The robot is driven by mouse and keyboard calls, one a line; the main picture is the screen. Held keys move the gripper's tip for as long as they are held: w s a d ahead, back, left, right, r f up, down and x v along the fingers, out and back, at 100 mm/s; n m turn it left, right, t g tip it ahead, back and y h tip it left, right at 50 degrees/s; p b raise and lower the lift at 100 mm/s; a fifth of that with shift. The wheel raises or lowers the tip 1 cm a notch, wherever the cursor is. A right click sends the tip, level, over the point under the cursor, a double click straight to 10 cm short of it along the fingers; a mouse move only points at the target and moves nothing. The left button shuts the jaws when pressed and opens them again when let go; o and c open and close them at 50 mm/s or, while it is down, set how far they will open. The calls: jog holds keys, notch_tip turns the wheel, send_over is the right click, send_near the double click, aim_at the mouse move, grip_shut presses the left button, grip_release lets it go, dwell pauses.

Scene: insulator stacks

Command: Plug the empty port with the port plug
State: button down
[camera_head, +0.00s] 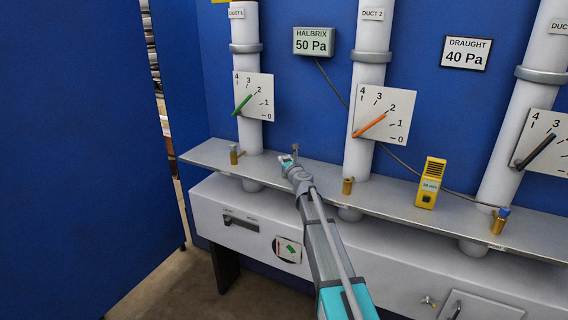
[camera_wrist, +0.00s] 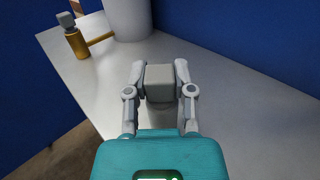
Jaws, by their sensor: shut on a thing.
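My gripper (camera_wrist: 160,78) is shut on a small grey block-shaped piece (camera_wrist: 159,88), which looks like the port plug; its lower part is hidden. In the head view my gripper (camera_head: 288,162) is over the metal shelf, between duct 1 and duct 2. The brass port at duct 2 (camera_head: 348,187) shows no cap on top and stands to the right of my gripper. The brass port at duct 1 (camera_head: 234,157) has a grey block on top, also seen in the wrist view (camera_wrist: 66,20). The brass port at duct 3 (camera_head: 498,224) has a blue top.
The shelf (camera_head: 400,200) runs along the blue wall, crossed by white ducts (camera_head: 371,85) with gauge cards (camera_head: 385,114). A yellow meter (camera_head: 431,183) stands right of the duct 2 port, with a cable behind. A blue panel (camera_head: 75,160) closes the left side.

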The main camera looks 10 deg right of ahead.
aim_at(285, 157)
jog(key=shift+r, duration=0.2)
notch_tip(285, 157, up, 10)
jog(key=p, duration=1)
jog(key=shift+f, duration=0.2)
dwell(0.7)
